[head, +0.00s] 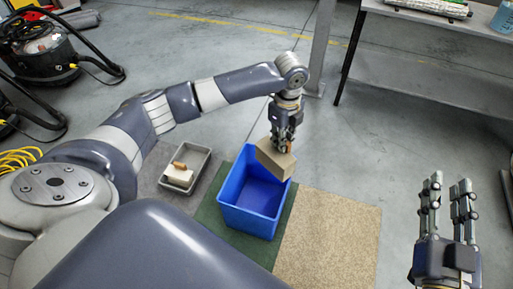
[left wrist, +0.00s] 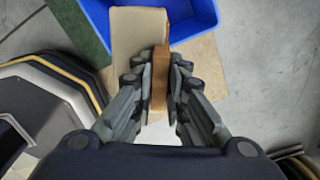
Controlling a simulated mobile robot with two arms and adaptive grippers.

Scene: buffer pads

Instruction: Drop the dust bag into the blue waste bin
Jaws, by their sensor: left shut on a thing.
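The dust bag (head: 276,159) is a tan, boxy bag with an orange-brown strip. My left gripper (head: 281,143) is shut on it and holds it, tilted, at the upper right rim of the blue waste bin (head: 238,211). The left wrist view shows the strip of the dust bag (left wrist: 160,75) between the fingers, with the tan body beyond and part of the blue bin (left wrist: 197,17) behind it. The visible inside of the bin is empty. I cannot tell whether the bag touches the rim. My right gripper (head: 449,190) is open and empty at the lower right.
A grey tray (head: 204,161) with a pale block and an orange-brown piece lies left of the bin. The bin stands on a green mat (head: 208,215), beside a beige mat (head: 335,235). A black vacuum (head: 42,55) is at upper left, a table (head: 430,45) at upper right.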

